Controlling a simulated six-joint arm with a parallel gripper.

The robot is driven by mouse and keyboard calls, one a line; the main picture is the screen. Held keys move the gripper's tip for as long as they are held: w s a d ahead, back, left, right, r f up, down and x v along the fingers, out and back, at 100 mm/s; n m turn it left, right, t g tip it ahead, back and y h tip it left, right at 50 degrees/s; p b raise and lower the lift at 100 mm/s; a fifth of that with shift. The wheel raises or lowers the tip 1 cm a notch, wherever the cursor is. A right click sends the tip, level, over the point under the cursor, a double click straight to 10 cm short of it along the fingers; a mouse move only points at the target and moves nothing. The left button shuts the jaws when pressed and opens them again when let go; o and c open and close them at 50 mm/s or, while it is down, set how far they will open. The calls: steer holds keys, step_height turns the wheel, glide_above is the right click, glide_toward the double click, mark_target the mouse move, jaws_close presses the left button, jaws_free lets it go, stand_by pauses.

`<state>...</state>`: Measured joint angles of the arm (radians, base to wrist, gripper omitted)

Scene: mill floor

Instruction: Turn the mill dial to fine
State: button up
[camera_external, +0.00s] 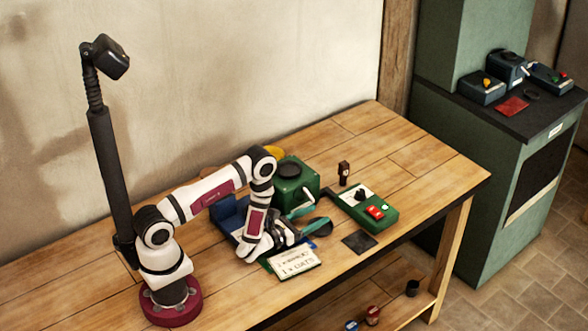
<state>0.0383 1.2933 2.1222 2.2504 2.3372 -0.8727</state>
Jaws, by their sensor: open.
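A green control box (376,215) lies on the wooden table, right of the middle. A black dial (360,195) sits on its pale face plate, above a red switch (376,211). The marks around the dial are too small to read, so I cannot tell its setting. A green mill (295,186) with a dark round top stands behind and left of the box.
A white card (294,264) with writing lies in front of my gripper. A blue bin (230,213) is partly hidden behind my arm. A dark square pad (357,243) lies near the front edge. A small dark object (344,171) stands behind the box. The table's right end is clear.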

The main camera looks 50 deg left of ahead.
mark_target(358, 195)
steer(key=w+d+r+m, duration=0.1)
steer(key=m, duration=0.1)
steer(key=w+d+m, duration=0.1)
steer(key=d+m, duration=0.1)
steer(key=w+d+r+m+t, duration=0.1)
steer(key=shift+w+d+r+m+h, duration=0.2)
steer(key=shift+d+r+m+h, duration=0.1)
steer(key=shift+d+m, duration=0.1)
steer(key=w+n+y, duration=0.2)
steer(key=shift+w+f+n+y, duration=0.1)
steer(key=shift+f+n+y, duration=0.2)
steer(key=shift+f+n, duration=0.1)
steer(key=n+y, duration=0.1)
steer(key=f+n+g+y, duration=0.1)
steer(key=n, duration=0.1)
steer(key=w+n+y, duration=0.1)
steer(key=n, duration=0.1)
steer(key=shift+w+a+f+g, duration=0.1)
steer(key=shift+a+f+g, duration=0.2)
steer(key=shift+a+f, duration=0.1)
steer(key=shift+w+a+f+n+y, duration=0.1)
steer(key=shift+w+f+n+y, duration=0.15)
steer(key=shift+n+y, duration=0.35)
steer(key=shift+h, duration=0.3)
steer(key=x, duration=1.1)
steer(key=shift+w+a+f, duration=0.1)
steer(key=shift+w+a, duration=0.1)
steer(key=shift+a, duration=0.05)
jaws_close()
